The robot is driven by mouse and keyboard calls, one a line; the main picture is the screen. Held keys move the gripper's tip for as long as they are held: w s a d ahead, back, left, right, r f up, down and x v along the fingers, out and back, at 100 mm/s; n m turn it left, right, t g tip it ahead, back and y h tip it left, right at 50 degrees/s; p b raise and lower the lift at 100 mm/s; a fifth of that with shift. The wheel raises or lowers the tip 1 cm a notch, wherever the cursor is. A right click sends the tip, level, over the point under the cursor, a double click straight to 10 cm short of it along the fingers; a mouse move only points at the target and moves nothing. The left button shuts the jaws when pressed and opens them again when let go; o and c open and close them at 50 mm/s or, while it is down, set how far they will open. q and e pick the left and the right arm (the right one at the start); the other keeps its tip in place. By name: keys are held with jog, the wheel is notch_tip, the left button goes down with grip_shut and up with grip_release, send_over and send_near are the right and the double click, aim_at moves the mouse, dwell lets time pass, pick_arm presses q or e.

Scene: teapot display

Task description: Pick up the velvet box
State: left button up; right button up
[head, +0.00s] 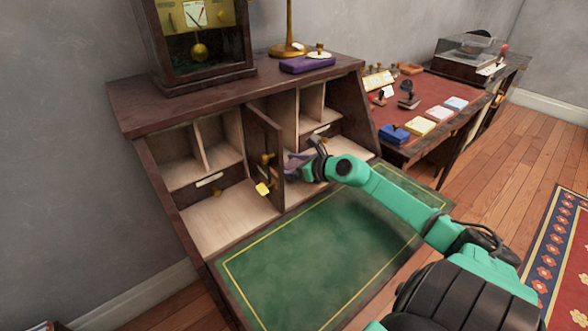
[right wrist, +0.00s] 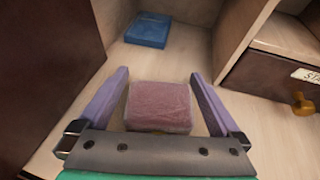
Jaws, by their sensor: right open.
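In the right wrist view, a pinkish-red, soft-looking box (right wrist: 158,106), which looks like the velvet box, sits on the pale floor of a desk compartment. My right gripper (head: 292,165) reaches into the open middle section of the writing desk in the head view. Its two purple fingers (right wrist: 158,92) are open, one on each side of the box, with a gap showing on both sides. The near lower edge of the box is close to the gripper's palm. In the head view the box is hidden behind my gripper and the small door. My left gripper is out of view.
A small open door (head: 264,155) stands just left of my right gripper. A blue flat item (right wrist: 147,30) lies deeper in the compartment. A small drawer (right wrist: 275,80) with a brass knob is at right. The green fold-down leaf (head: 320,250) is clear.

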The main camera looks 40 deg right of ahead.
jog(key=c, duration=1.3)
